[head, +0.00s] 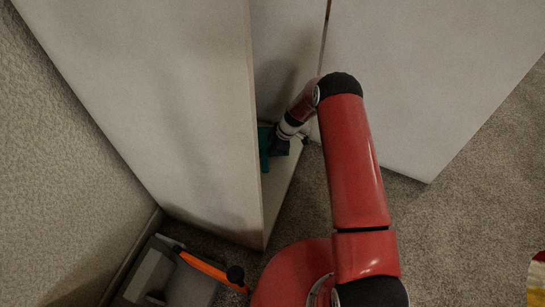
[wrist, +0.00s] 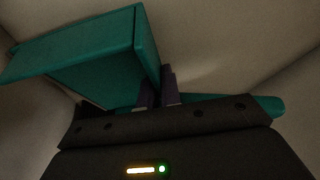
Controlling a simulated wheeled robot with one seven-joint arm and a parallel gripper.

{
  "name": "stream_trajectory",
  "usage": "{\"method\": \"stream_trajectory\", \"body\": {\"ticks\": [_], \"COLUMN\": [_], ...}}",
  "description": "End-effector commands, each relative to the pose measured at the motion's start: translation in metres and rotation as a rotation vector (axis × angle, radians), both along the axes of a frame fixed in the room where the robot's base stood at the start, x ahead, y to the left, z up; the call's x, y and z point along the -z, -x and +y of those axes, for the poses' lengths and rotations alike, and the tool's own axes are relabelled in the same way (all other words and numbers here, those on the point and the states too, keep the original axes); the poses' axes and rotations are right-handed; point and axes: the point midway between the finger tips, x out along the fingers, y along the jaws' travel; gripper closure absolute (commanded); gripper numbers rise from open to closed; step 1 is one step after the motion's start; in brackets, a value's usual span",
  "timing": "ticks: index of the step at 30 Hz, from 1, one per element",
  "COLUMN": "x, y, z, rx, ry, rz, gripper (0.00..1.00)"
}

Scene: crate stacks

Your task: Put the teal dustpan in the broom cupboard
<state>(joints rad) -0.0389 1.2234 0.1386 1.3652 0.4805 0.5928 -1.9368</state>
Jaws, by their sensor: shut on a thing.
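The teal dustpan (head: 264,151) is inside the white broom cupboard (head: 170,100), low down and just over or on its pale floor panel; I cannot tell whether it touches. My gripper (head: 279,147) is shut on the dustpan, though the head view mostly hides its fingers behind my wrist. In the wrist view the dustpan's boxy pan (wrist: 85,60) lies up and left of my dark fingertips (wrist: 159,90), and its teal handle shows behind the gripper body, reaching out to the right.
A white panel (head: 420,80), seemingly the open door, stands right of my arm. The cupboard's left side panel rises close to the gripper. A grey container (head: 190,285) with an orange handle (head: 205,266) sits at lower left. A striped cloth-like thing (head: 537,282) lies at the right edge.

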Motion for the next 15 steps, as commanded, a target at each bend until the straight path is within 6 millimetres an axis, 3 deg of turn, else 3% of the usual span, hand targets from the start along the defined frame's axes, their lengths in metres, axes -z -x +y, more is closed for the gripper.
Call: {"method": "stream_trajectory", "body": {"ticks": [8, 15], "x": [0.038, 0.040], "y": [0.001, 0.000], "z": [0.000, 0.000], "rx": [0.000, -0.001], "ry": [0.000, 0.000], "rz": [0.002, 0.000], "gripper": [1.00, 1.00]}}
